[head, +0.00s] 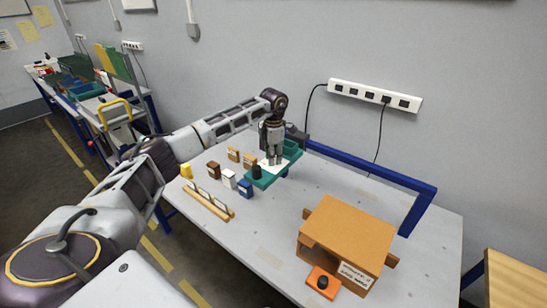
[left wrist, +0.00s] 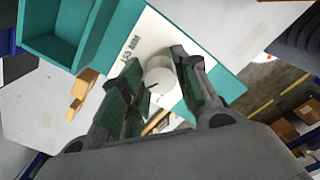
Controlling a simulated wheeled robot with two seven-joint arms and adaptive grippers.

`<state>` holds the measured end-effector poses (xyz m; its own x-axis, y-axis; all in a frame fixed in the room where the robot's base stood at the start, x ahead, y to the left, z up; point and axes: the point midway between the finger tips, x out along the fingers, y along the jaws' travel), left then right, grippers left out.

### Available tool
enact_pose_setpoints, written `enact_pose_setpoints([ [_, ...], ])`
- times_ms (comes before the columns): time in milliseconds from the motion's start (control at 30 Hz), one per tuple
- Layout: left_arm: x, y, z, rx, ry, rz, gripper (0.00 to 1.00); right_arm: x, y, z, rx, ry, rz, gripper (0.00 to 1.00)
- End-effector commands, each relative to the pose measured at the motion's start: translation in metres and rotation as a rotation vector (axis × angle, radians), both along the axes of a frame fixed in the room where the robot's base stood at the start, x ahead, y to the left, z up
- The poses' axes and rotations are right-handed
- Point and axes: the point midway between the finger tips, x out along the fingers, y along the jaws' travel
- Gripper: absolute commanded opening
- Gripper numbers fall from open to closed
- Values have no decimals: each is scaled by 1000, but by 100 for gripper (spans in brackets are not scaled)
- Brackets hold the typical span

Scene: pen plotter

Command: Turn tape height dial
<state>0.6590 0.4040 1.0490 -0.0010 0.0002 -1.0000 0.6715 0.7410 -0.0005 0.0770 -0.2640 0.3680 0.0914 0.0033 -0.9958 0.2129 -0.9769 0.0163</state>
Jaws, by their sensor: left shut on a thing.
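My left gripper (head: 273,160) reaches down over a teal tray-like unit (head: 262,183) on the table. In the head view the gripper covers the piece. My right gripper is not in view.
A dark cylinder (head: 256,172) stands at the teal unit's front edge. Small brown, white and blue blocks and a wooden rack (head: 208,201) lie to the left. An orange box (head: 347,240) with a black knob (head: 322,283) in front stands right. The table between is clear.

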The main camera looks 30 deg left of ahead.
Motion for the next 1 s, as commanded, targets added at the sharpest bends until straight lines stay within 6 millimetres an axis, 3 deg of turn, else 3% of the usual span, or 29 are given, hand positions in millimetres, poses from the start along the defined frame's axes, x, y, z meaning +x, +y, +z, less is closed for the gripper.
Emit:
enact_pose_setpoints([
  [1000, 0, 0, 2, 2, -5, -791, 7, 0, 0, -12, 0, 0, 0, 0],
])
